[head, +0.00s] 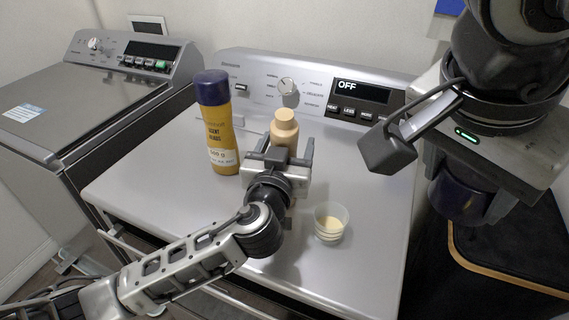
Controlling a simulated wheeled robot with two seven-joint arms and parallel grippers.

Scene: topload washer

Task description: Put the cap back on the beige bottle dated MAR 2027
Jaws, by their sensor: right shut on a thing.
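The beige bottle (286,131) stands uncapped on the washer top, its lower part hidden behind my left gripper (284,150). That gripper's fingers stand apart on either side of the bottle, with small gaps seeming to show. No date is readable on it. My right gripper (467,185) is high at the right, shut on a dark purple cap (459,197), mostly hidden by the gripper body. The cap is well to the right of the bottle and apart from it.
A yellow scent beads bottle (217,125) with a dark purple top stands left of the beige bottle. A clear cup (331,223) with beige contents stands in front at the right. The washer's control panel (320,88) rises behind. Another machine (75,110) stands at the left.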

